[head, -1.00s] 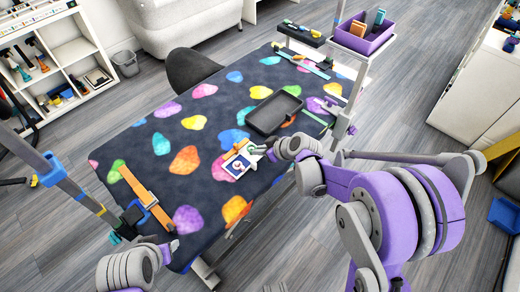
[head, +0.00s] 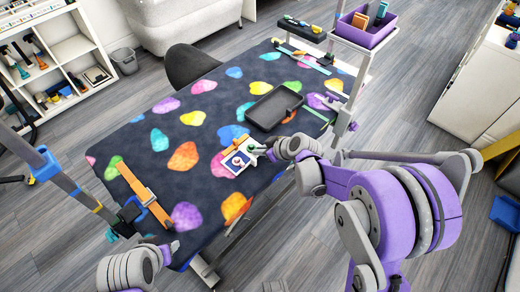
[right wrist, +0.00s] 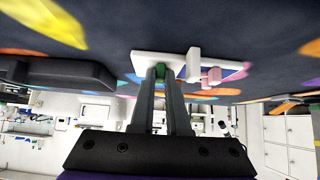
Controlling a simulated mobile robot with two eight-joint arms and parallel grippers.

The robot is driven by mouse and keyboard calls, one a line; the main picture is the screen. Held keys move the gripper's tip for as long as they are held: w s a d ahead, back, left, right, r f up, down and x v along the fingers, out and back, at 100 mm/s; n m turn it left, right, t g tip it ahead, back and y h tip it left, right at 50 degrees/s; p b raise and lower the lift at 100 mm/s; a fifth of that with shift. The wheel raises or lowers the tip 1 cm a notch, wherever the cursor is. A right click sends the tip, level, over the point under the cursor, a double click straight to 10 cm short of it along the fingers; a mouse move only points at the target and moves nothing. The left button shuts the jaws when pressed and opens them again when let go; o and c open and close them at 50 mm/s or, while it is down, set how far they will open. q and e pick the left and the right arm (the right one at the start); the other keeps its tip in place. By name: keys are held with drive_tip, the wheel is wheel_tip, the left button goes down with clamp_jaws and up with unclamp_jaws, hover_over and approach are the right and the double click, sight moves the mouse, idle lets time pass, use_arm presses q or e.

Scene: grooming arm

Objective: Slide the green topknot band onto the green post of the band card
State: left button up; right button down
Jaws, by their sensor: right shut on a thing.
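The band card (head: 229,168), white with a blue patch, lies on the patterned table near its front edge. In the right wrist view the card (right wrist: 146,66) shows edge-on, with a white post (right wrist: 194,62) and a pink piece (right wrist: 212,76) standing out from it. My right gripper (head: 263,151) is at the card's right side. It is shut on the green topknot band (right wrist: 161,71), which shows as a small green patch between the fingertips, close against the card. The green post cannot be made out, nor whether the band is around it. My left gripper (head: 173,247) is near the table's front-left corner, too small to read.
A dark tray (head: 273,108) lies on the table just behind the card. A purple bin (head: 362,36) stands on a raised shelf at the back right.

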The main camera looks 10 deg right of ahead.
drive_tip(key=c, duration=0.8)
unclamp_jaws()
drive_tip(key=shift+s, duration=0.1)
drive_tip(key=p+v, duration=0.1)
drive_tip(key=v, duration=0.9)
drive_tip(key=shift+s+d+r, duration=0.2)
drive_tip(key=shift+d+r, duration=0.05)
drive_tip(key=s+r+m+h+p, duration=0.1)
drive_tip(key=s+r+m, duration=0.1)
drive_tip(key=s, duration=0.4)
drive_tip(key=s+r+m+g+h+p, duration=0.1)
drive_tip(key=s+m+h+p, duration=0.1)
drive_tip(key=s, duration=0.5)
drive_tip(key=s+r+m+g+h+p, duration=0.1)
drive_tip(key=s+r+m+h+p, duration=0.1)
drive_tip(key=s, duration=0.4)
drive_tip(key=shift+s+d+r+m, duration=0.1)
drive_tip(key=shift+s+r+m, duration=0.25)
drive_tip(key=shift+m, duration=0.15)
